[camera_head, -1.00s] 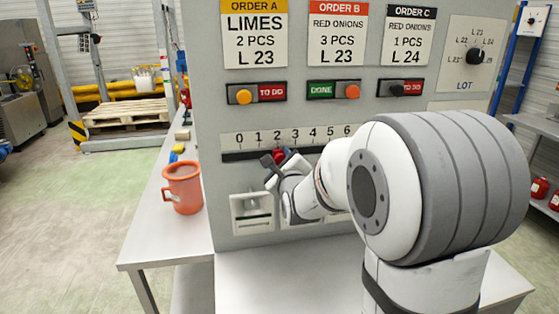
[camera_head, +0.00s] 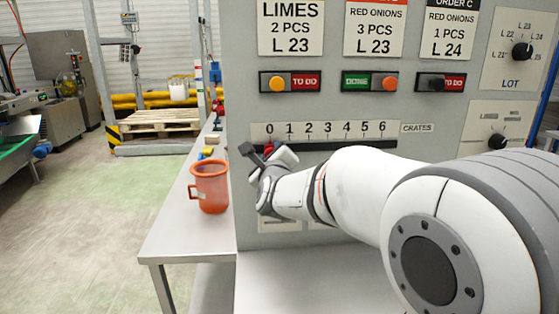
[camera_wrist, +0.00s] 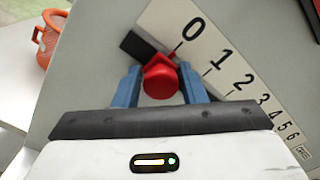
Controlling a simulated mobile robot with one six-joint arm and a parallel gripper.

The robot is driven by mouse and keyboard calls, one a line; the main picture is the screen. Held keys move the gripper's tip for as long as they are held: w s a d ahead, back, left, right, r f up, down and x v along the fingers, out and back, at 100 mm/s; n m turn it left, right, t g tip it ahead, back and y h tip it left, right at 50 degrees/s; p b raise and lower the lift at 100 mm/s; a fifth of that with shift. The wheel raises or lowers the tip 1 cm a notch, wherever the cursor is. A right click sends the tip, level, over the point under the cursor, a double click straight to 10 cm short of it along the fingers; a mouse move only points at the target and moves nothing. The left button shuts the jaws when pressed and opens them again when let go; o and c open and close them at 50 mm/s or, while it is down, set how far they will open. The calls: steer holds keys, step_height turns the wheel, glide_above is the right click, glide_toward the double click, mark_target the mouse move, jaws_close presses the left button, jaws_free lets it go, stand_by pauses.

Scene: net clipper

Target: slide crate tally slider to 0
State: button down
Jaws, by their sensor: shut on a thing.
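The crate tally slider is a red knob (camera_head: 268,149) on a dark horizontal slot under a white scale (camera_head: 330,131) numbered 0 to 6. In the head view the knob sits below the 0. In the wrist view the round red knob (camera_wrist: 160,80) is between my two blue fingers, with its red pointer by the tick of the 0. My gripper (camera_wrist: 159,84) is shut on this knob. In the head view my gripper (camera_head: 267,156) is at the left end of the slot, and it partly hides the knob.
An orange mug (camera_head: 210,186) stands on the table (camera_head: 185,233) just left of the panel. Order cards and switches (camera_head: 290,82) are above the scale. Lot and other dials (camera_head: 521,51) are at the right. The slot right of my gripper is clear.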

steer(key=shift+a+r, duration=0.15)
steer(key=c, duration=1.1)
jaws_free()
steer(key=shift+a, duration=0.1)
steer(key=shift+o, duration=0.2)
steer(key=shift+s, duration=0.15)
steer(key=shift+s, duration=0.35)
steer(key=s+b, duration=0.1)
steer(key=s, duration=0.5)
steer(key=shift+s, duration=0.4)
